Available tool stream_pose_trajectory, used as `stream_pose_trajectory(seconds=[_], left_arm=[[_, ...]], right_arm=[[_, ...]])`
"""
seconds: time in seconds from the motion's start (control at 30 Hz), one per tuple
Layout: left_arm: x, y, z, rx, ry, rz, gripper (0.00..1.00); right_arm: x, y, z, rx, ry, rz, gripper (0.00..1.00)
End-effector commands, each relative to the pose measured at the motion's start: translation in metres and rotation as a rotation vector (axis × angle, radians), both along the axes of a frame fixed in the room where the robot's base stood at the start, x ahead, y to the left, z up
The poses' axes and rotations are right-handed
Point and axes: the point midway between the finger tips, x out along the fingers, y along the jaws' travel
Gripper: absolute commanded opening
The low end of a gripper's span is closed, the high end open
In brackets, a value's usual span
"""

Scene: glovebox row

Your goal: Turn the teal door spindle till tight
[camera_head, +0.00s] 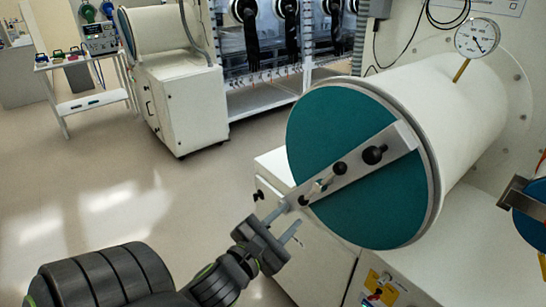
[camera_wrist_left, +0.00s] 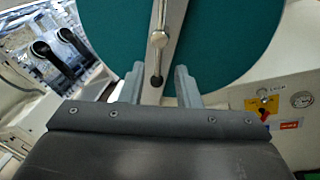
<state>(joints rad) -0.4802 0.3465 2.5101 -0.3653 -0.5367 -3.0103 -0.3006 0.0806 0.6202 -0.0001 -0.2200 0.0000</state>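The round teal door (camera_head: 330,125) closes the end of a white cylinder, with a pale bar (camera_head: 395,143) slanting across it. The spindle's silver cross-handle (camera_head: 321,185) sits on this bar and has black ball ends. In the left wrist view the handle (camera_wrist_left: 159,38) stands nearly upright, its lower black ball (camera_wrist_left: 156,81) appearing between my fingers. My left gripper (camera_head: 290,215) is open just below and left of the handle's lower end. I cannot tell whether the fingers touch it. My right gripper is not in view.
A black knob (camera_head: 374,155) sticks out farther up the bar. A dial gauge (camera_head: 477,38) stands on the cylinder. A white cabinet (camera_head: 180,105) and trolley (camera_head: 90,103) stand behind. The floor at left is clear.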

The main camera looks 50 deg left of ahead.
Motion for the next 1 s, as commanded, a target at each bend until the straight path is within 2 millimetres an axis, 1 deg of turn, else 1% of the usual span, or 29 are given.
stream_pose_trajectory(seconds=[0.03,0.1,0.3,0.4,1.0], left_arm=[[-0.007,-0.001,0.003,-0.002,0.005,0.003,0.3],[-0.016,-0.002,0.002,-0.002,0.005,0.003,0.3],[-0.033,-0.005,0.001,0.0,0.003,0.002,0.3],[-0.037,-0.006,0.0,0.001,0.002,0.002,0.3],[-0.039,-0.006,0.0,0.002,0.001,0.001,0.3]], right_arm=[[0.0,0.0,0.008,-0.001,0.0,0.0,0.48],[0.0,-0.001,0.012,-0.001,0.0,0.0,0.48],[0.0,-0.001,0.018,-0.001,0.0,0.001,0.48],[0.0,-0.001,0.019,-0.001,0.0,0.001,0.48],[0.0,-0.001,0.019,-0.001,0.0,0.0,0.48]])
